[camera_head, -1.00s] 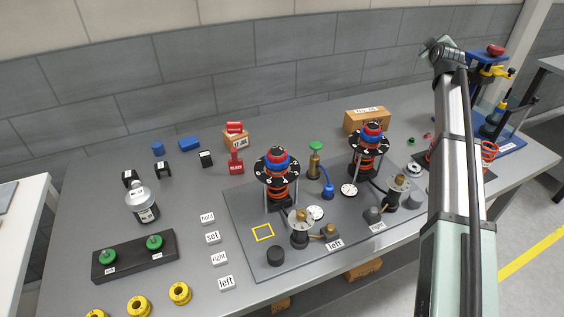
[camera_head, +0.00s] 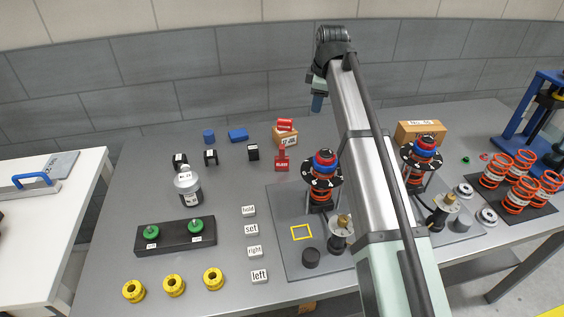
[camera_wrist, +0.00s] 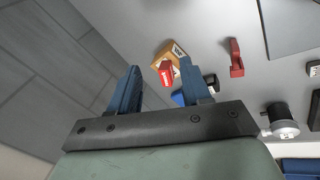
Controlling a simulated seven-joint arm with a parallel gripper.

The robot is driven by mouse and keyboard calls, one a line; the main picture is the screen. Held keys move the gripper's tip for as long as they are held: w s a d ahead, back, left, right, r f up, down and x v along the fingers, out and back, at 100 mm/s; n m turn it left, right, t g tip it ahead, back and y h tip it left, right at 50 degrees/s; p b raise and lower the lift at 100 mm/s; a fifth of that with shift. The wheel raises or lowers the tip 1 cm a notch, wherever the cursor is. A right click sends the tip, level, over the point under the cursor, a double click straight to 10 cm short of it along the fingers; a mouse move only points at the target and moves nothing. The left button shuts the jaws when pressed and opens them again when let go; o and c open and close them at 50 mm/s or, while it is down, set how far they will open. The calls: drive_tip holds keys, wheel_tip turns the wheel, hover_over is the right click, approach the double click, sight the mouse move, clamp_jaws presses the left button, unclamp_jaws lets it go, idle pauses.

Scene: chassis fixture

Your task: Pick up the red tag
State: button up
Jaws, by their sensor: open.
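A red piece with white lettering and a narrow upper part (camera_head: 282,161) lies on the bench, left of the nearer spring assembly. In the wrist view it shows at upper right (camera_wrist: 236,58), outside the fingers. A second red piece with white lettering (camera_head: 286,124) rests on a small cardboard box (camera_head: 285,137); it shows in the wrist view (camera_wrist: 166,74) between the fingertips in the picture. I cannot tell which red piece is the tag. My gripper (camera_head: 317,104) hangs above the rear of the bench, its blue fingers (camera_wrist: 160,66) apart and empty.
Spring assemblies (camera_head: 322,178) stand on the grey plate (camera_head: 285,215). Blue blocks (camera_head: 238,135) and small black parts (camera_head: 253,152) lie left of the box. A silver bottle (camera_head: 189,190) and white word labels (camera_head: 250,229) are nearer. The wall is close behind.

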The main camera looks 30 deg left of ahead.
sight(282, 147)
drive_tip(key=s+a+n+g+h, duration=0.2)
drive_tip(key=s+a+g+h, duration=0.15)
drive_tip(key=s, duration=0.95)
drive_tip(key=shift+t+y, duration=0.45)
drive_tip(key=f, duration=0.9)
drive_tip(key=a+f, duration=0.1)
drive_tip(key=f, duration=0.4)
drive_tip(key=shift+c, duration=0.4)
clamp_jaws()
